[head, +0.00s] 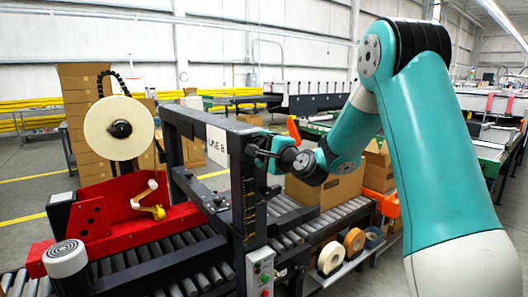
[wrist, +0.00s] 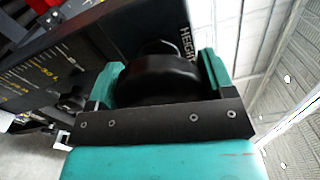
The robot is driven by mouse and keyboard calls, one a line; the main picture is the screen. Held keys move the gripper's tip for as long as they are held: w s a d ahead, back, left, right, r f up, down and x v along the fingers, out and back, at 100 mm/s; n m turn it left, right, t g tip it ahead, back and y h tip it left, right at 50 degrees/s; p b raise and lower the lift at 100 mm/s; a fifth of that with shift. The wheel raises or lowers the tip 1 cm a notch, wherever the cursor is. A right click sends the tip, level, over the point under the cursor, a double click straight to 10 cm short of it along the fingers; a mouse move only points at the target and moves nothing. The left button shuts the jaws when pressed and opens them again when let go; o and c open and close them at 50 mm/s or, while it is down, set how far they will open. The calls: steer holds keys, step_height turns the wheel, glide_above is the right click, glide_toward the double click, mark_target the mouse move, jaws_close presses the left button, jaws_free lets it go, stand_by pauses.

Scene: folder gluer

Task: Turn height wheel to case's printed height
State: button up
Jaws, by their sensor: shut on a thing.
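My gripper (head: 266,144) is at the machine's dark upright post, at the end of my teal arm. In the wrist view its two teal fingers (wrist: 161,68) stand on either side of the black height wheel (wrist: 158,80) and are shut on it. White lettering reading "HEIGHT" (wrist: 185,35), partly cut off, shows beside the wheel. A scale with yellow marks (wrist: 45,72) runs along the dark post; its pointer and reading are too unclear to tell. The brown case (head: 330,187) sits on the roller conveyor behind the post; its printed height is not readable.
The dark frame (head: 222,125) bears a "LINE B" sign. A red unit with a large tape roll (head: 118,128) stands left. A button box (head: 260,270) is low on the post. Tape rolls (head: 331,257) lie on a shelf below the conveyor. An orange part (head: 293,130) stands near my gripper.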

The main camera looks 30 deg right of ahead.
steer(key=o, duration=0.9)
steer(key=s+b, duration=0.8)
steer(key=s, duration=0.9)
steer(key=shift+s+f, duration=0.2)
steer(key=shift+s, duration=0.05)
steer(key=shift+d, duration=0.1)
